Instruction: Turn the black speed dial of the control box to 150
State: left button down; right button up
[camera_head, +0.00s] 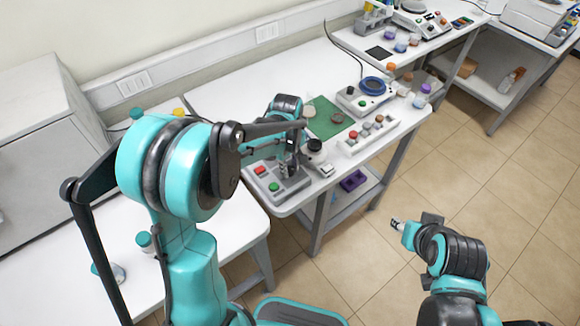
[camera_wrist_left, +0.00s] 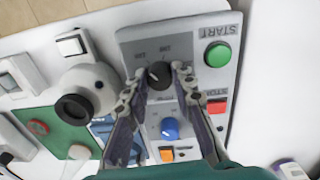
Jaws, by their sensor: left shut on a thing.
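The grey control box (camera_head: 262,182) stands on the white table near its front edge. In the left wrist view it (camera_wrist_left: 135,45) shows the black speed dial (camera_wrist_left: 159,75) with printed scale marks around it, too small to read. My left gripper (camera_head: 291,172) points down over the box. In the left wrist view its fingers (camera_wrist_left: 158,72) sit on both sides of the black dial, shut on it. The dial is hidden behind the gripper in the head view. My right gripper (camera_head: 398,224) hangs over the floor, apart from the table; its fingers are too small to read.
On the box are a blue knob (camera_wrist_left: 170,128), a green START button (camera_wrist_left: 217,54), a red STOP button (camera_wrist_left: 217,105) and an orange switch (camera_wrist_left: 166,154). A white camera-like device (camera_wrist_left: 90,88) stands close beside the box. A green mat (camera_head: 328,119) lies behind.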

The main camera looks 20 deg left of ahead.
pick_arm(q)
jog(key=m, duration=0.5)
jog(key=shift+m, duration=0.3)
jog(key=m, duration=0.5)
jog(key=shift+b, duration=0.35)
jog(key=shift+m, duration=0.4)
jog(key=c, duration=1.3)
grip_release()
jog(key=shift+o, duration=0.2)
jog(key=shift+r, duration=0.1)
notch_tip(320, 180, up, 12)
jog(key=shift+a, duration=0.3)
